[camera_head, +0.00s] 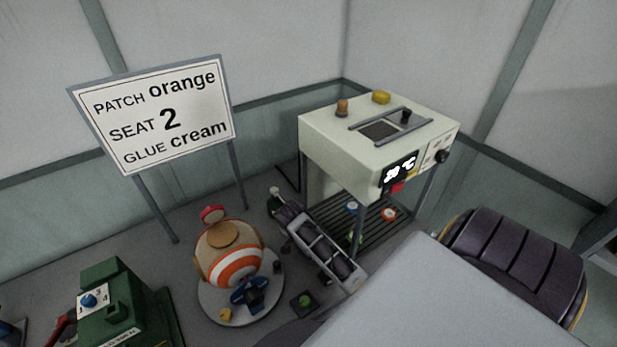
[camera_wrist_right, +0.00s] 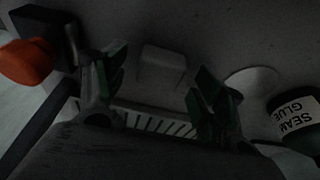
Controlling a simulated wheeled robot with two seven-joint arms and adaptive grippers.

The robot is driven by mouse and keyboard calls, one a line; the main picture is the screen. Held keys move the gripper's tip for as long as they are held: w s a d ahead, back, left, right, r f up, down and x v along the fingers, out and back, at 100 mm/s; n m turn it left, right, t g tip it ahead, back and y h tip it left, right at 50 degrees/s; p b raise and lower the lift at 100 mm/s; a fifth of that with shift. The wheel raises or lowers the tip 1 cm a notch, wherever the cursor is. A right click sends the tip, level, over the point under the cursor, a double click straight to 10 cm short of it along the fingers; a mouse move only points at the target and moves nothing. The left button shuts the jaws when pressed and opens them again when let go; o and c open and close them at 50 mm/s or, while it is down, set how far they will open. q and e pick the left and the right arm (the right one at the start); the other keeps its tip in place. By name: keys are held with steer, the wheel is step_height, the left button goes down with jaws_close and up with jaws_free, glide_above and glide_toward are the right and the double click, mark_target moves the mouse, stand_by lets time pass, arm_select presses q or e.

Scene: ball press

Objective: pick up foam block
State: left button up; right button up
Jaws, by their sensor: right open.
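In the right wrist view, a pale grey block (camera_wrist_right: 163,62) that looks like the foam block stands on a dark grey surface. The picture is dim, so its colour and texture are hard to tell. My right gripper (camera_wrist_right: 160,80) is open, with one green-padded finger on each side of the block in the picture. Its fingers show apart from the block, and nothing is held. I cannot pick out the foam block or my right gripper in the head view. My left gripper is not in view.
The right wrist view shows a seam glue bottle (camera_wrist_right: 297,120) at right, a pale disc (camera_wrist_right: 250,82) and an orange object (camera_wrist_right: 27,62) at left. The head view shows a press (camera_head: 350,150), a striped ball (camera_head: 236,268), a green machine (camera_head: 118,300) and a sign (camera_head: 155,115).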

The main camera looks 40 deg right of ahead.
steer(key=shift+d+f, duration=0.1)
steer(key=shift+f, duration=0.35)
steer(key=c, duration=0.8)
